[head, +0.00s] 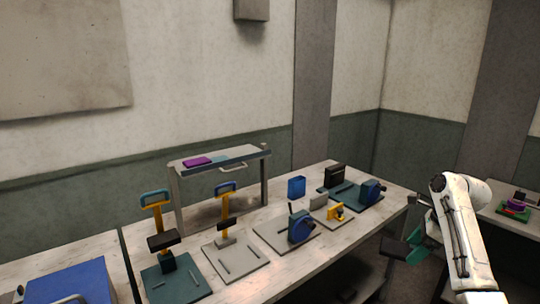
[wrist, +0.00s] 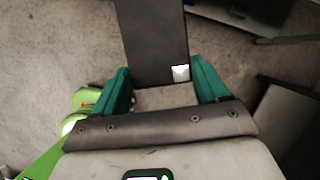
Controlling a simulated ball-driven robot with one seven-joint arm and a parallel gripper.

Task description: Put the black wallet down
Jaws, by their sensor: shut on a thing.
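The black wallet (wrist: 152,35) is a dark flat slab with a small white patch near its lower right corner in the wrist view. My gripper (wrist: 160,75) is shut on it, with one teal finger on each side of its near end. The far end of the wallet runs out of the top of the wrist view. In the head view, my gripper (head: 414,254) is at the right, beyond the table's right edge, and the dark wallet (head: 393,248) sticks out to its left. Floor shows below it in the wrist view.
A long worktable (head: 290,272) holds several presses on base plates, a blue box (head: 296,187), a black block (head: 335,175) and a raised shelf (head: 225,156) with a purple item. Another table (head: 490,213) stands at the right. A green object (wrist: 88,101) is at lower left in the wrist view.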

